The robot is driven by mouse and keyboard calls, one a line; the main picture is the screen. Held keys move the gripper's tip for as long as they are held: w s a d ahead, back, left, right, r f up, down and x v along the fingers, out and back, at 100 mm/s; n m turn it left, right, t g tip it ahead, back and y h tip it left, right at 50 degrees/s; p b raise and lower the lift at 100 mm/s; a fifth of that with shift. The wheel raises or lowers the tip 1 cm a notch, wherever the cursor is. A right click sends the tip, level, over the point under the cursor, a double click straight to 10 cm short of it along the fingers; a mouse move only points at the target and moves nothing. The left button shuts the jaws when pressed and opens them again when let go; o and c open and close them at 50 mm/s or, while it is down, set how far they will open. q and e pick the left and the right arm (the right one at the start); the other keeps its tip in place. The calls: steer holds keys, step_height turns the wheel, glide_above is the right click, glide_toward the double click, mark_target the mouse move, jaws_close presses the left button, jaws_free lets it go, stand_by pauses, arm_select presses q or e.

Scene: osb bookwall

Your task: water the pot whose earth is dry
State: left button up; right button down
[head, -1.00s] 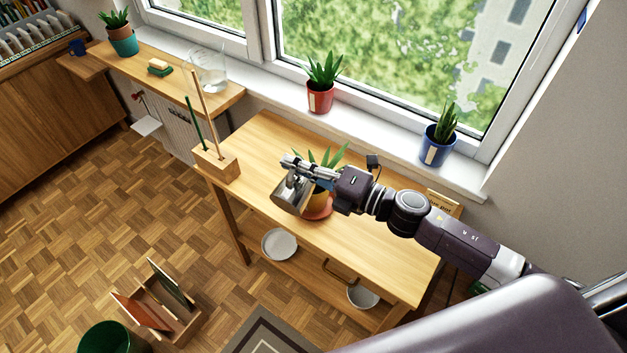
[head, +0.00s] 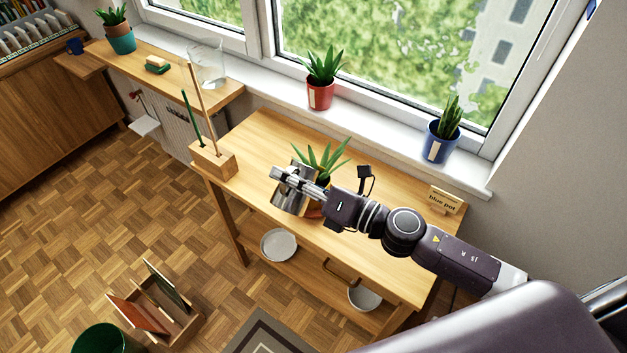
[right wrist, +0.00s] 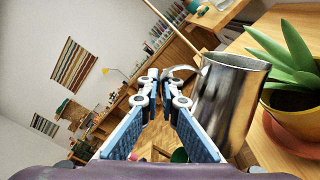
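My right gripper (head: 290,178) is shut on the handle of a shiny metal jug (head: 291,200), held above the table close to the yellow pot. In the right wrist view the jug (right wrist: 230,98) stands nearly upright beside the fingers (right wrist: 166,85), partly over the yellow pot's (right wrist: 292,101) near side. This pot holds a spiky plant (head: 320,160) and sits in an orange saucer (right wrist: 292,140); its earth looks dark but is mostly hidden. A red pot (head: 320,95) and a blue pot (head: 440,147) stand on the sill. Their earth is not clear. My left gripper is out of view.
A small sign (head: 445,199) reading "blue pot" stands at the table's right end. A wooden block (head: 213,160) with upright sticks is at the left end. A glass vessel (head: 207,66) and a teal pot (head: 121,40) stand on the left shelf. The table (head: 375,245) is clear in front.

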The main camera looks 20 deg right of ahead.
steer(key=shift+s+a+r+n, duration=0.15)
steer(key=shift+n, duration=0.15)
stand_by(1.3)
steer(key=shift+s+a+n, duration=0.4)
steer(key=shift+a+n, duration=0.05)
steer(key=shift+n, duration=0.55)
steer(key=s+a+f+n+b, duration=0.2)
steer(key=f+n+b, duration=0.2)
steer(key=f, duration=0.2)
steer(key=s+a+f+n+b, duration=0.2)
steer(key=f+n+b, duration=0.2)
steer(key=f+b, duration=0.1)
steer(key=shift+a+f+b, duration=0.3)
steer(key=shift+f, duration=0.05)
steer(key=shift+d, duration=0.1)
stand_by(1.6)
